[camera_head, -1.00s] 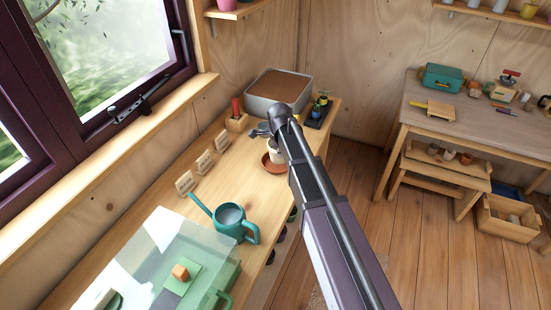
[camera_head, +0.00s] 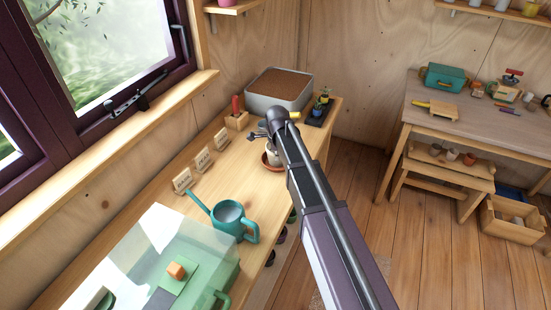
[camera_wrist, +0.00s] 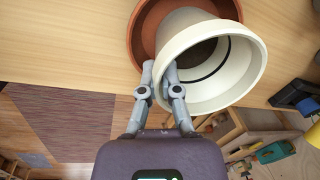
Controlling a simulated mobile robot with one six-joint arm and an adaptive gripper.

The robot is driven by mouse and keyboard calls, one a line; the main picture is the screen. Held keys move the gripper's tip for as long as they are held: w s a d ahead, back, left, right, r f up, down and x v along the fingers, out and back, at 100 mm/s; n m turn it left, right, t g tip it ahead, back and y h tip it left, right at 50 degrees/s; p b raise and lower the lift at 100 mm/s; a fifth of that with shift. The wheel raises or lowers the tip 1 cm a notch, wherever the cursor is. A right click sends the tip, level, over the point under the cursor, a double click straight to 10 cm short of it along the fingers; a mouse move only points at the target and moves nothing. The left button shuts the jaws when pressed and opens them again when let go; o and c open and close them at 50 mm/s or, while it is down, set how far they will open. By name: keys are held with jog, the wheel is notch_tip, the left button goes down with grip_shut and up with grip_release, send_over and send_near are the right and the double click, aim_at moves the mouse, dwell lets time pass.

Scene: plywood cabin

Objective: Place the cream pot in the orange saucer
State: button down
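The cream pot (camera_wrist: 252,62) fills the upper middle of the wrist view, its open mouth towards the camera. The orange saucer (camera_wrist: 137,35) shows behind and around its upper left side. My gripper (camera_wrist: 159,68) has its fingers close together at the pot's near left rim, with the pot wall between them. In the head view the pot (camera_head: 272,156) appears over the saucer (camera_head: 270,166) on the wooden bench, partly hidden by my arm. I cannot tell whether the pot's base touches the saucer.
A teal watering can (camera_head: 232,221) and a clear-lidded green box stand nearer on the bench. Label cards (camera_head: 202,160) line the window side. The bench's right edge is close to the saucer.

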jog(key=shift+f, duration=0.2)
jog(key=c, duration=0.8)
grip_release()
jog(key=shift+r, duration=0.2)
notch_tip(320, 180, up, 12)
jog(key=s+p, duration=0.1)
jog(key=p, duration=1.1)
jog(key=shift+s, duration=0.3)
